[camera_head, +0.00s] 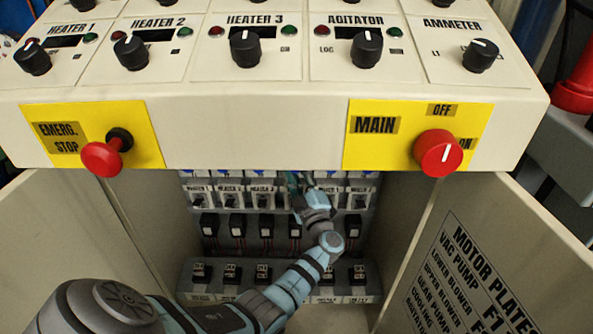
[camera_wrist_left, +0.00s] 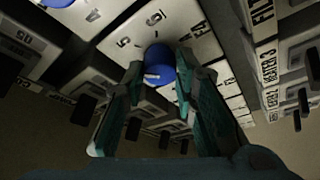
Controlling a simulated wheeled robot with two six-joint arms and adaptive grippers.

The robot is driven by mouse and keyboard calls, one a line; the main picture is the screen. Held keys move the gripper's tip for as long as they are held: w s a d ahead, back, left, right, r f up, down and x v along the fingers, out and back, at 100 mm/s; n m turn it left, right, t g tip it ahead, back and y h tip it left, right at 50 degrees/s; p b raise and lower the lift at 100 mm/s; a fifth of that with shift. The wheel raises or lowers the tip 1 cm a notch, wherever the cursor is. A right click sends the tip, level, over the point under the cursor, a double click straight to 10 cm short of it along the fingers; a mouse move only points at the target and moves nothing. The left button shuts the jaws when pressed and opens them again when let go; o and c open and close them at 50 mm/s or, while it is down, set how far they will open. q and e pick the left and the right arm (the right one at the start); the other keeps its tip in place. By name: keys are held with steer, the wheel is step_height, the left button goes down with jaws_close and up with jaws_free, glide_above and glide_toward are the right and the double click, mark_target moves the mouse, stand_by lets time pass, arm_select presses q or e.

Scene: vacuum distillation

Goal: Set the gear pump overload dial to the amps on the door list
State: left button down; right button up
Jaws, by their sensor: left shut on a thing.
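My left gripper (camera_head: 298,183) reaches into the open cabinet below the console, at the upper row of units. In the left wrist view its two teal fingers (camera_wrist_left: 158,72) are shut on a blue dial (camera_wrist_left: 158,58) on a pale plate with printed numbers. The dial's unit name and exact setting cannot be read, as the fingers cover part of it. The door list (camera_head: 475,275), headed MOTOR PLATE, is on the open right door. Its gear pump line shows, but the amps are not legible or lie out of frame. My right gripper is not in view.
The console's overhanging front carries the red emergency stop (camera_head: 101,158) and the red main switch (camera_head: 438,153) above the cabinet opening. Rows of breakers (camera_head: 232,197) and black-topped units (camera_head: 208,225) fill the cabinet. The open left door (camera_head: 50,235) and the right door flank my arm.

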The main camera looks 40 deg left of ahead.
arm_select(q)
steer(key=shift+r+n+g+h+p, duration=0.1)
steer(key=shift+n+g+h+p, duration=0.35)
steer(key=shift+n+p, duration=0.8)
steer(key=shift+r+n+g+h+p, duration=0.1)
steer(key=shift+n+g+h+p, duration=0.45)
steer(key=shift+n, duration=1.25)
steer(key=shift+r+n+g+h+p, duration=0.1)
steer(key=shift+n+g+h+p, duration=0.15)
steer(key=shift+n+p, duration=1.05)
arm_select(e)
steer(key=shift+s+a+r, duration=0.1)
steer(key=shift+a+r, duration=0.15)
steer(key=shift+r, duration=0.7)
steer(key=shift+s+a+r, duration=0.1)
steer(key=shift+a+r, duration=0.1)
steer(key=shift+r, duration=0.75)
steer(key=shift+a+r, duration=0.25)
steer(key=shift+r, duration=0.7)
arm_select(q)
steer(key=shift+n, duration=0.25)
steer(key=c, duration=1.3)
jaws_free()
steer(key=v, duration=0.7)
steer(key=shift+d, duration=0.3)
